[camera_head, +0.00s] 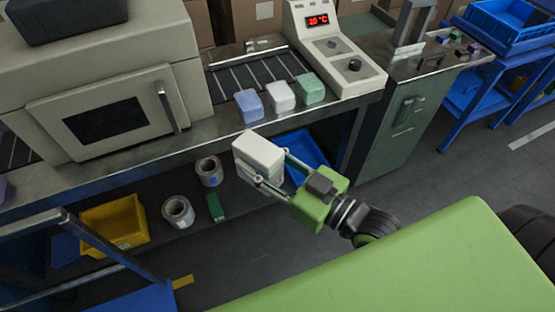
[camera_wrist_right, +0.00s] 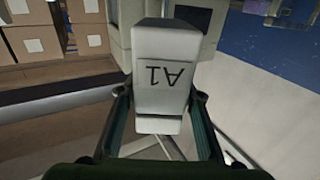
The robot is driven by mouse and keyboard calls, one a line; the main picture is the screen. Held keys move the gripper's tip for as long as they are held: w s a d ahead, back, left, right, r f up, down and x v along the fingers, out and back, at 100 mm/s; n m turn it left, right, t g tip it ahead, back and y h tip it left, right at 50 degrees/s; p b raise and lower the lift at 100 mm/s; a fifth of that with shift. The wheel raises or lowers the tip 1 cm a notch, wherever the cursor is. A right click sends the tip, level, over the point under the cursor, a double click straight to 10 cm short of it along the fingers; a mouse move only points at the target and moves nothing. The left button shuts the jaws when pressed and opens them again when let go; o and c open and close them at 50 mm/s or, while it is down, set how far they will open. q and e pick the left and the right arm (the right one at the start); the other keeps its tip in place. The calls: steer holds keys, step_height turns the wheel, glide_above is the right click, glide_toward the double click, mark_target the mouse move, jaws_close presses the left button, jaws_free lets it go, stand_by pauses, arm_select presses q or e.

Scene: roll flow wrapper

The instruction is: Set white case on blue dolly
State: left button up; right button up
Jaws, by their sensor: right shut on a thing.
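The white case (camera_head: 258,153) is held in my right gripper (camera_head: 272,172), in front of the machine bench and above the floor. In the right wrist view the case (camera_wrist_right: 166,75) shows the marking "A1" upside down and sits between the two fingers of the right gripper (camera_wrist_right: 160,120). The gripper is shut on it. A blue frame with a flat blue top (camera_head: 135,301) shows at the lower left in the head view; I cannot tell whether it is the dolly. My left gripper is not in view.
The bench carries a large beige machine (camera_head: 115,85) and several small blocks, among them a blue one (camera_head: 249,105), beside a control panel (camera_head: 330,55). On the shelf below are tape rolls (camera_head: 178,211) and a yellow bin (camera_head: 113,225). A blue bin (camera_head: 303,150) lies behind the case.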

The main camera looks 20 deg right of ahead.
mark_target(237, 154)
steer(key=shift+w+a+r+n+g+y, duration=0.3)
steer(key=shift+w+a+n+g+y, duration=0.15)
steer(key=shift+a+n+g+y, duration=0.35)
steer(key=shift+w+a+r+n+g+y, duration=0.3)
steer(key=shift+w+a+n+g+y, duration=0.25)
steer(key=shift+a+y, duration=0.4)
steer(key=shift+w+a+r+n+g+y, duration=0.35)
steer(key=shift+a+n+g+y, duration=0.35)
steer(key=shift+a, duration=0.25)
steer(key=a+g, duration=0.1)
steer(key=w+a+n+g+y, duration=0.1)
steer(key=a+n+g+y, duration=0.1)
steer(key=shift+w+a+r, duration=0.15)
steer(key=shift+r, duration=0.25)
